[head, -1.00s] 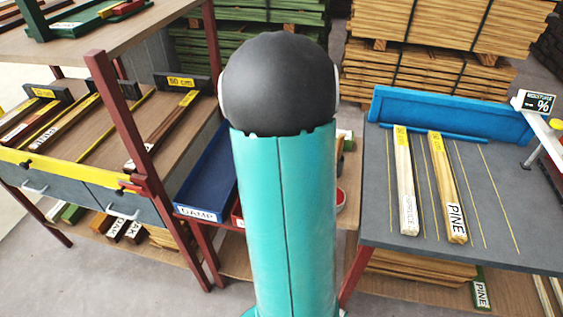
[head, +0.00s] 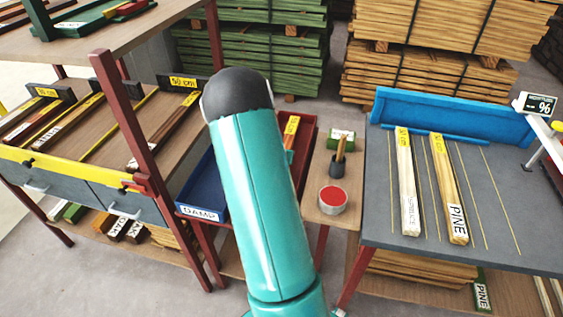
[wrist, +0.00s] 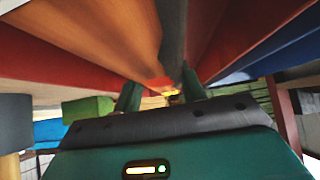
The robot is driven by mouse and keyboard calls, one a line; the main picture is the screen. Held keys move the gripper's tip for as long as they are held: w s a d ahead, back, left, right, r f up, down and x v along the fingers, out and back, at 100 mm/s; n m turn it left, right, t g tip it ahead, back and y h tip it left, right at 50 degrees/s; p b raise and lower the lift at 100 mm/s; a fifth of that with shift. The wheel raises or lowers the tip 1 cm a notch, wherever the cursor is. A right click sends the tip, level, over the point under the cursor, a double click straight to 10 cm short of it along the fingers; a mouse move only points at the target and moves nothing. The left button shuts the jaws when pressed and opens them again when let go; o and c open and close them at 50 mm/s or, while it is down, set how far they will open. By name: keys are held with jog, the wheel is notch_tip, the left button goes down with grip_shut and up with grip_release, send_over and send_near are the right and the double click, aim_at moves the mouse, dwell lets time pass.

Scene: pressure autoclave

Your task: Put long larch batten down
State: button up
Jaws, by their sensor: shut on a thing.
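The long larch batten (head: 290,135) is an orange-brown strip with a yellow label at its far end. In the head view that end shows over the red tray (head: 308,135), and my arm hides the rest. In the wrist view the batten (wrist: 100,35) fills the upper left, running away from the camera between the tray's red walls. My gripper (wrist: 160,90) is shut on it, with a green finger to each side. I cannot tell whether the batten touches the tray floor.
The blue tray (head: 205,190) marked DAMP stands left of the red tray. To the right are a red-topped tin (head: 333,198) and a dark brush cup (head: 338,165). A grey bench (head: 385,215) holds spruce and pine battens. A red post (head: 125,110) rises at left.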

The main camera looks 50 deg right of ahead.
jog(key=shift+s+f, duration=0.1)
jog(key=shift+f, duration=1.15)
jog(key=shift+f, duration=0.15)
jog(key=o, duration=1.2)
jog(key=shift+o, duration=0.2)
